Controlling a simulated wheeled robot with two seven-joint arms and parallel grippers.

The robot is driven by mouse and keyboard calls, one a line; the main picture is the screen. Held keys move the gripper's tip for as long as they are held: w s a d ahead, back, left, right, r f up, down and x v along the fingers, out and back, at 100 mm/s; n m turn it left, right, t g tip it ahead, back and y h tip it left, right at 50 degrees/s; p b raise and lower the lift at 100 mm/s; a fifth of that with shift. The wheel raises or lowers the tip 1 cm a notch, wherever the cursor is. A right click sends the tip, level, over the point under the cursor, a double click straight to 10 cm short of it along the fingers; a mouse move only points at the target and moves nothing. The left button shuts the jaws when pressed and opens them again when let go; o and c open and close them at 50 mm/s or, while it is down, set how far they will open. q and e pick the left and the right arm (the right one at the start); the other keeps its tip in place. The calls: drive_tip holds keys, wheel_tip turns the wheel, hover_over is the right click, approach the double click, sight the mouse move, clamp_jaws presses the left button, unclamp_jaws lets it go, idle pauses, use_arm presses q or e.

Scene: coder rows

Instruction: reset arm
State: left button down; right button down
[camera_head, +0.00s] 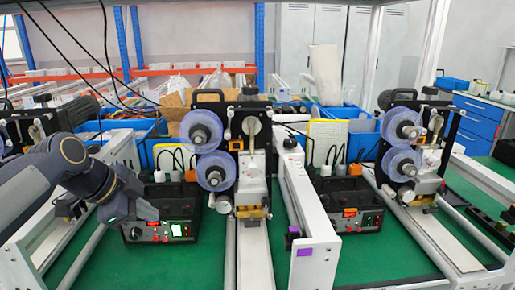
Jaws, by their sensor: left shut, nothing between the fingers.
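My left gripper (146,211) comes in from the left on a dark arm. It is shut and empty, and its tip is in front of the black control box (160,228) with a lit display on the green bench. I cannot tell whether the tip touches the box. My right gripper is not in view.
A coder machine with blue-rimmed reels (215,172) stands right of the control box. A second one (402,163) stands at the right, with another control box (348,214) beside it. A white rail (304,205) runs between them. Blue bins (120,133) stand behind. Green bench (200,268) shows in front.

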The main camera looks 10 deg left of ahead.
use_arm(q)
drive_tip(key=s+d+f+n, duration=0.5)
drive_tip(key=s+f+n, duration=0.25)
drive_tip(key=s, duration=0.25)
drive_tip(key=s+d+f+n, duration=0.5)
drive_tip(key=s+f+n, duration=0.2)
drive_tip(key=s+f, duration=0.15)
wheel_tip(320, 180, up, 12)
drive_tip(key=s+p, duration=0.1)
drive_tip(key=p, duration=1.1)
drive_tip(key=shift+r+g, duration=0.15)
drive_tip(key=shift+g, duration=0.15)
drive_tip(key=shift+s, duration=0.1)
